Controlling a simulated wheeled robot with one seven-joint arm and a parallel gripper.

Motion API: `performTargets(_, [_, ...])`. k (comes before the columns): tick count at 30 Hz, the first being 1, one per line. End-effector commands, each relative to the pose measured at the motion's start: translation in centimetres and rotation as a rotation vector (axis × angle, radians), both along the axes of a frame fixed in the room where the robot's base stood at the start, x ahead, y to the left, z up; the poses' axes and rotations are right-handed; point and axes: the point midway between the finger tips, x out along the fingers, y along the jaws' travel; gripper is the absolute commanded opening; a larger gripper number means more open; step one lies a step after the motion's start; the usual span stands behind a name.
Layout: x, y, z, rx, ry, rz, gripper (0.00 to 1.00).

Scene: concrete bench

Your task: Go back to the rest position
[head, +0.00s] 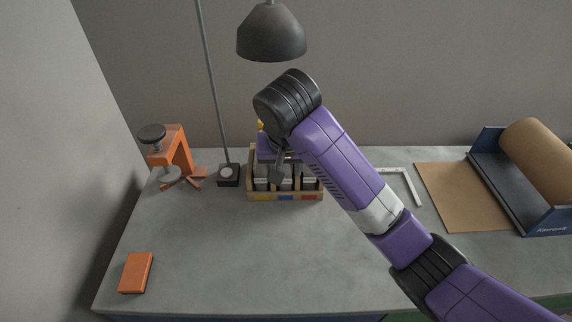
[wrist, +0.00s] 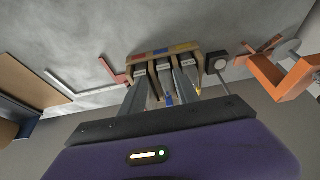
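My gripper (head: 280,178) hangs over the wooden organizer (head: 256,195) on the bench, in front of its upright compartments in the head view. In the wrist view my gripper (wrist: 161,80) shows two grey fingers apart, with the organizer (wrist: 165,53) beyond them. I see nothing clamped between the fingers. The organizer has yellow, blue and red labels and grey-fronted compartments. A small yellow item (head: 261,125) shows above its back left.
An orange clamp stand (head: 180,150) and a lamp with a dark base (head: 229,181) stand left. An orange box (head: 136,272) lies front left. A white square (head: 408,184), brown sheet (head: 460,195) and paper roll holder (head: 505,185) are right. The front-middle bench (head: 250,265) is clear.

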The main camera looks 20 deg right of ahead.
Motion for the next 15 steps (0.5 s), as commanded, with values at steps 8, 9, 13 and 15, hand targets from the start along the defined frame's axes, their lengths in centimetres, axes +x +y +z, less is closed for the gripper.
performTargets(8, [-0.81,0.36,-0.04,0.002,0.000,0.002,0.37])
performTargets(9, [-0.81,0.36,-0.06,0.002,0.000,0.002,0.37])
performTargets(13, [-0.80,0.36,-0.07,0.002,0.000,0.002,0.37])
performTargets(15, [-0.79,0.35,-0.06,0.002,0.000,0.002,0.37])
